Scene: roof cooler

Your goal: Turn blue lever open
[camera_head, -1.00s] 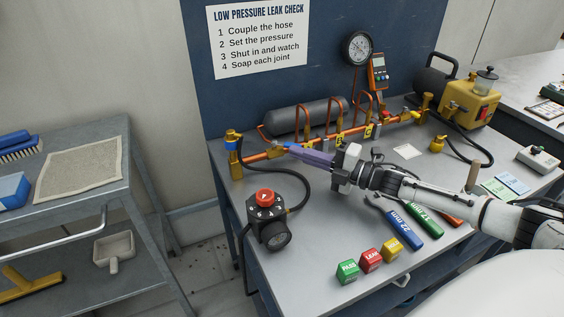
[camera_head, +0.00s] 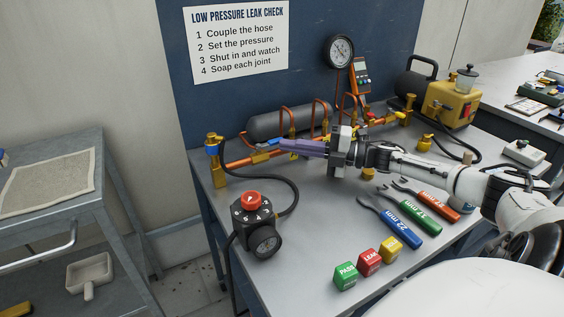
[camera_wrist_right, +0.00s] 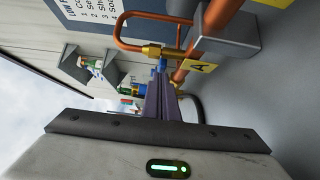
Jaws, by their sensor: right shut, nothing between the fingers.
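The blue lever (camera_wrist_right: 162,66) shows in the right wrist view as a small blue piece by a brass valve (camera_wrist_right: 160,51) on the copper pipe line. My right gripper (camera_head: 281,146) reaches in from the right, its purple fingers closed together with nothing between them. In the right wrist view the fingertips (camera_wrist_right: 158,86) are at or just short of the lever; I cannot tell whether they touch it. In the head view the fingers lie close to the pipe and partly hide the valve area. My left gripper is out of view.
A black regulator with a red knob (camera_head: 250,202) stands at the front left of the bench. Wrenches (camera_head: 397,223) and coloured blocks (camera_head: 369,263) lie in front. A grey cylinder (camera_head: 272,125) stands behind the pipes. A yellow label A (camera_wrist_right: 202,67) is beside the valve.

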